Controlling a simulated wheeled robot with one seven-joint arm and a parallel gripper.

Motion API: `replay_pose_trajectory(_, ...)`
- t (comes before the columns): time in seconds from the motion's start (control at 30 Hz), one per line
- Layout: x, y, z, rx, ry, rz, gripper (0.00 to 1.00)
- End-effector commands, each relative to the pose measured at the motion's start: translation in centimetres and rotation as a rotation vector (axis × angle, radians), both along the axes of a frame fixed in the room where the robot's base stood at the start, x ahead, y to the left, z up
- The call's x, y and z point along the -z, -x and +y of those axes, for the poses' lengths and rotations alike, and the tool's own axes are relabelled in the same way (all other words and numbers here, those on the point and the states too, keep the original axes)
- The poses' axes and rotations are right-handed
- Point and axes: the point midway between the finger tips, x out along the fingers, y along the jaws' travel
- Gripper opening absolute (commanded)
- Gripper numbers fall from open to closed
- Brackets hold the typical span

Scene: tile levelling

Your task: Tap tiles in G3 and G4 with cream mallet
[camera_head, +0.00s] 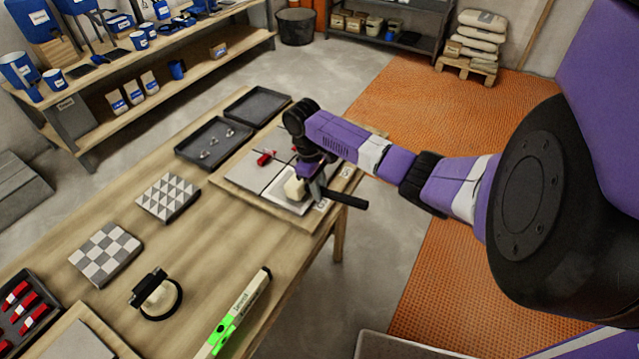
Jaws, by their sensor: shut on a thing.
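My gripper (312,180) is shut on the mallet's dark handle (347,200), over the far end of the table. The mallet's cream head (294,189) hangs at or just above a light tile (281,197) near the board's front edge; I cannot tell if it touches. Another grey tile (246,172) lies to the left on the wooden board (233,190). Small white labels (321,205) sit on the board's near right edge, too small to read. My gripper and arm hide part of the tiles behind them.
A red object (265,158) lies on the tiles, left of my gripper. Two dark trays (212,143) stand behind. Patterned tile samples (106,253), a suction cup tool (157,295) and a green-and-white level (234,317) lie on the nearer table (200,255).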

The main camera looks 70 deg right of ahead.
Motion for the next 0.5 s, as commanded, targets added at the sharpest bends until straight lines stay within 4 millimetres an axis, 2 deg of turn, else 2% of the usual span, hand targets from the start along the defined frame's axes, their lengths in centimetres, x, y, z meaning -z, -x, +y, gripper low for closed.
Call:
replay_pose_trajectory(0.17, -1.2, -0.1, -0.1, -0.001, 0.003, -0.003, 0.00)
replay_pose_trajectory(0.5, -5.0, -0.2, -0.1, -0.002, 0.003, -0.004, 0.00)
